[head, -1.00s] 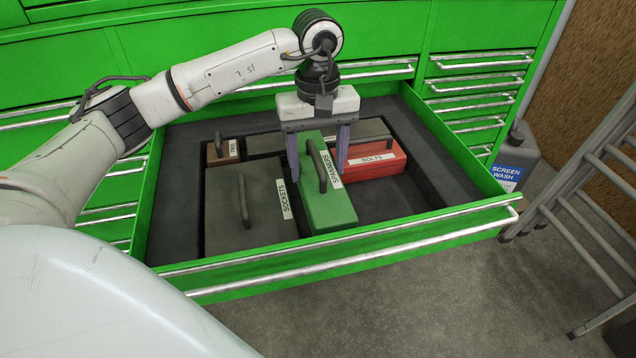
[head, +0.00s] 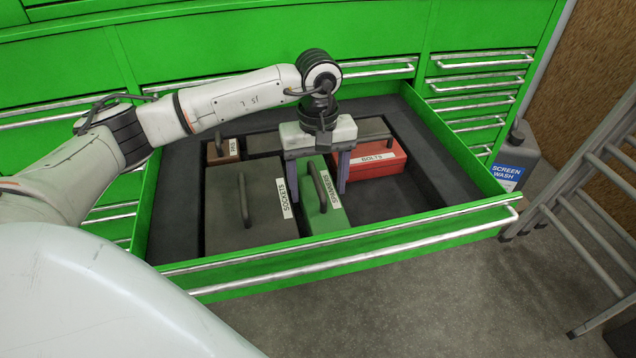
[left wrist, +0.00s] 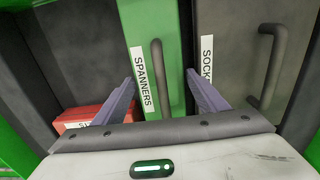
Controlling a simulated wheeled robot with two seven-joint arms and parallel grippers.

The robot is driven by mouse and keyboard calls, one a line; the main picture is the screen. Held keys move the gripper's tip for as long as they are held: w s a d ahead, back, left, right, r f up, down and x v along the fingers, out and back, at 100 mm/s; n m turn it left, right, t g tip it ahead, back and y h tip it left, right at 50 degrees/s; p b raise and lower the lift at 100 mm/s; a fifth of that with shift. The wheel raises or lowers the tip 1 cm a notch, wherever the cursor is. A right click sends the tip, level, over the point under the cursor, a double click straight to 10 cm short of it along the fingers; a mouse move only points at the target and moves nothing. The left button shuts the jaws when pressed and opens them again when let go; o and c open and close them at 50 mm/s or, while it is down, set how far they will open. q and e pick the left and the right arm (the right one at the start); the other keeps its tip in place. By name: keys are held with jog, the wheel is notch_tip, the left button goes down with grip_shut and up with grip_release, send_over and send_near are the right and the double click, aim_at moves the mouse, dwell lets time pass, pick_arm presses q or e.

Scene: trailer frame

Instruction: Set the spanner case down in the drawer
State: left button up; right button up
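The green spanner case (head: 323,217), with a dark handle and a SPANNERS label, is inside the open green drawer (head: 350,256). It is upright, just right of the grey sockets case, its top near that case's level. Whether its base touches the drawer floor is hidden. My left gripper (head: 318,190) points down over it, one finger on each side. In the left wrist view the spanner case (left wrist: 172,50) lies between the fingertips, which meet its sides, with the handle between them. My right gripper is not in view.
The grey sockets case (head: 245,205) fills the drawer's left part. A red bolts case (head: 372,168) sits behind right, and a small brown case (head: 222,151) at back left. The drawer's right front area is empty. A ladder (head: 590,200) and screen wash can (head: 515,160) stand right.

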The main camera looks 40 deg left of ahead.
pick_arm(q)
notch_tip(320, 180, up, 12)
jog(key=shift+r, duration=0.15)
dwell(0.5)
jog(key=shift+s, duration=0.1)
dwell(0.4)
